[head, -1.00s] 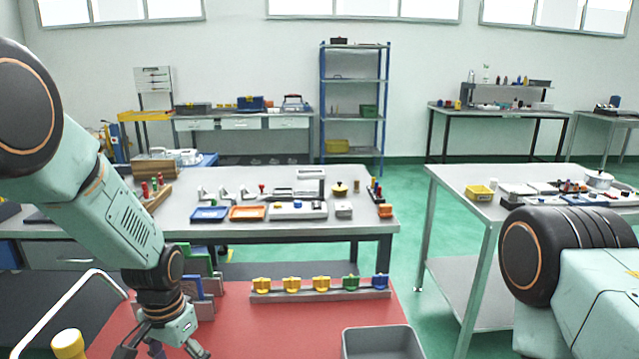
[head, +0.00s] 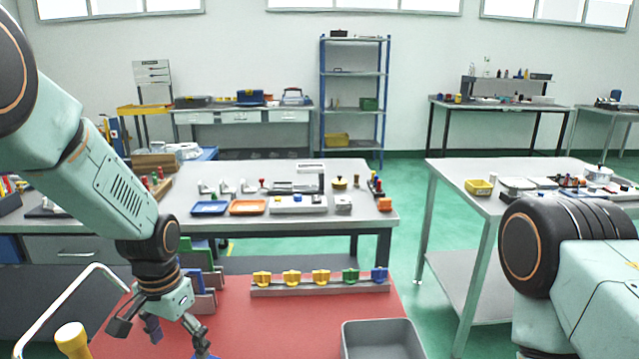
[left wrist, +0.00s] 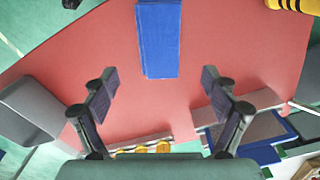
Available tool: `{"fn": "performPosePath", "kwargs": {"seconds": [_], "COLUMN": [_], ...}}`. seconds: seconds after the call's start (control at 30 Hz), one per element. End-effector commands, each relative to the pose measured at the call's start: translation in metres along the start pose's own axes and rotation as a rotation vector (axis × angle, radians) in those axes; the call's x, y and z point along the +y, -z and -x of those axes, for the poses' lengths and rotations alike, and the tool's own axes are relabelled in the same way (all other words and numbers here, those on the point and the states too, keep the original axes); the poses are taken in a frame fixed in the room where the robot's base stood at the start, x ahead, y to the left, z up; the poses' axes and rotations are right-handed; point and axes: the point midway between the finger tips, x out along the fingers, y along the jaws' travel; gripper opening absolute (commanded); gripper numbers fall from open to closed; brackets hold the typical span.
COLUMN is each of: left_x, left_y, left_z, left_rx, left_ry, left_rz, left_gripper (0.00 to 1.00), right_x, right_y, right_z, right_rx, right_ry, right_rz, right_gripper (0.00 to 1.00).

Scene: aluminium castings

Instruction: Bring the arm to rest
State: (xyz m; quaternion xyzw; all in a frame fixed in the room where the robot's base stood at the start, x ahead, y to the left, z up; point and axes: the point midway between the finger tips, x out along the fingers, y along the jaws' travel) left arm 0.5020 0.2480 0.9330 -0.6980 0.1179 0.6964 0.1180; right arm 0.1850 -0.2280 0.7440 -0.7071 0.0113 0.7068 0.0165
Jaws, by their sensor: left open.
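My left gripper (head: 160,338) hangs over the left part of the red work surface (head: 260,335), fingers spread and pointing down. Nothing is between its fingers. In the left wrist view the open fingers (left wrist: 159,80) stand on either side of the lower end of a blue slab (left wrist: 158,42), and it lies on the red surface apart from them. A bit of blue also shows at the bottom edge of the head view, below a finger. My right arm shows only as a large joint and link at the right; its gripper is out of view.
A rack with green and blue plates (head: 197,257) stands close behind the left gripper. A rail with coloured pieces (head: 320,288) lies along the back of the red surface. A grey bin (head: 383,324) is at front right.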

Motion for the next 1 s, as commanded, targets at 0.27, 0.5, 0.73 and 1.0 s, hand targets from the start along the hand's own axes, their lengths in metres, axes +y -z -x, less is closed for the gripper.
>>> {"fn": "performPosePath", "kwargs": {"seconds": [0.27, 0.5, 0.73, 1.0], "left_x": [0.033, 0.064, 0.085, 0.09], "left_y": [-0.019, -0.037, -0.051, -0.051], "left_z": [-0.006, -0.011, -0.013, -0.006], "left_rx": [-0.003, -0.002, 0.0, 0.002], "left_ry": [0.002, 0.004, 0.004, 0.001], "left_rz": [0.158, 0.266, 0.34, 0.337], "left_gripper": [0.86, 0.86, 0.86, 0.86], "right_x": [0.0, 0.0, 0.0, 0.0], "right_y": [0.0, 0.0, 0.0, 0.0], "right_z": [-0.005, -0.019, -0.036, -0.055], "right_rx": [0.0, 0.0, 0.0, 0.0], "right_ry": [0.0, 0.0, 0.0, 0.0], "right_rz": [0.0, 0.0, 0.0, 0.0], "right_gripper": [0.4, 0.4, 0.4, 0.4]}}
